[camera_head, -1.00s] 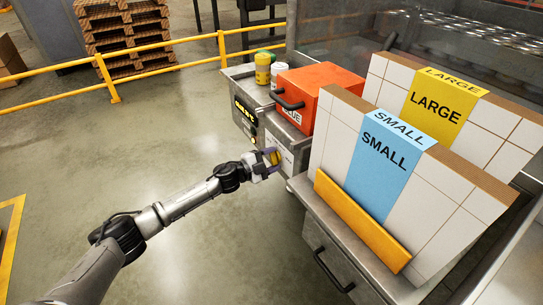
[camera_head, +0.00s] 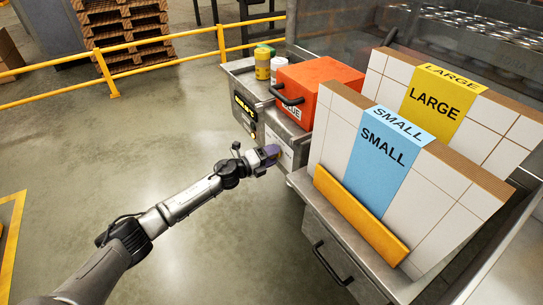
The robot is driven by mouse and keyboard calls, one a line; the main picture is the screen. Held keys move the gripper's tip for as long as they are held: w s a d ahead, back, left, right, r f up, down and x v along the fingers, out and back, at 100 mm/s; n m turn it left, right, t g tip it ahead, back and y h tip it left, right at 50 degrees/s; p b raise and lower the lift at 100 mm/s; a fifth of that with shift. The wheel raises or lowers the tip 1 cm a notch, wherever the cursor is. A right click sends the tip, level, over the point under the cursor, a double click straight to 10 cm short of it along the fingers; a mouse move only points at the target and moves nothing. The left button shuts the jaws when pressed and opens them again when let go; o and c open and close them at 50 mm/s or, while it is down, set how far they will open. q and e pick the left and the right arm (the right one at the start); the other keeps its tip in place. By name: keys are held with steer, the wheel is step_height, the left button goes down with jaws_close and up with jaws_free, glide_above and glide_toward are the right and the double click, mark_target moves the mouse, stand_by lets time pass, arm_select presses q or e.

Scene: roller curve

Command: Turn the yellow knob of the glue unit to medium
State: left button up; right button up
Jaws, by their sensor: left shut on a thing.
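The glue unit is a grey metal cabinet with an orange box (camera_head: 325,82) on top, part of its "GLUE" label showing behind a dark handle. A dark display (camera_head: 244,107) with yellow marks is on the cabinet's front face. My left gripper (camera_head: 271,153) is at this front face, below and right of the display, shut on the yellow knob. The knob is almost wholly hidden by the purple fingers, so I cannot read its setting. My right gripper is not in view.
Carton stacks marked SMALL (camera_head: 385,150) and LARGE (camera_head: 436,105) stand right of the arm, with a yellow bar (camera_head: 360,212) in front. Open floor lies to the left.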

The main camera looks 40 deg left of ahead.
arm_select(q)
steer(key=shift+m, duration=0.5)
steer(key=o, duration=0.9)
steer(key=shift+s, duration=0.1)
steer(key=p+v, duration=0.3)
steer(key=v, duration=1)
steer(key=shift+s+a, duration=0.1)
steer(key=shift+s, duration=0.2)
